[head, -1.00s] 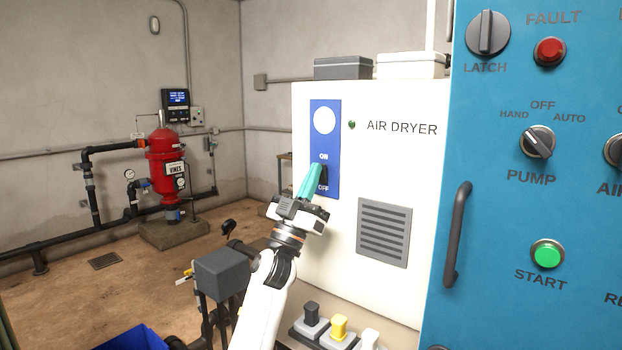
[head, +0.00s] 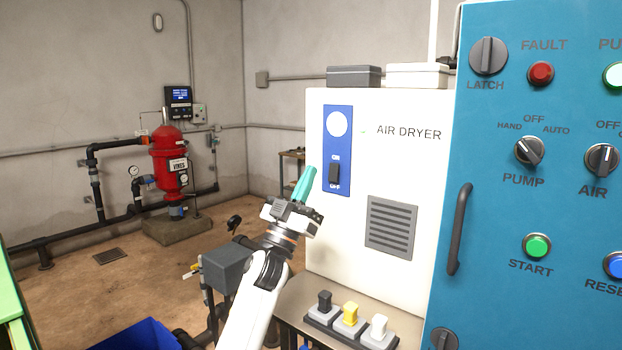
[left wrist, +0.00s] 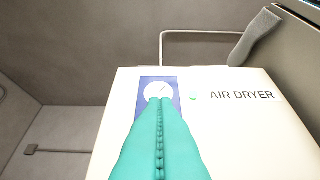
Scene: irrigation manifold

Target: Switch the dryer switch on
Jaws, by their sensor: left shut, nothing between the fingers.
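The white air dryer (head: 345,240) carries a blue panel with a round white gauge (head: 337,124) and a black dryer switch (head: 334,174) between ON and OFF labels. I cannot tell clearly which way the switch is tilted. In the left wrist view the fingers (left wrist: 160,102) hide the switch.
The blue control cabinet (head: 490,200) with knobs, buttons and a dark handle (head: 459,229) stands at right. Three small switches or levers (head: 347,318) sit below the dryer. A grey vent (head: 391,228) is on its front. The red tank (head: 168,165) stands far left.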

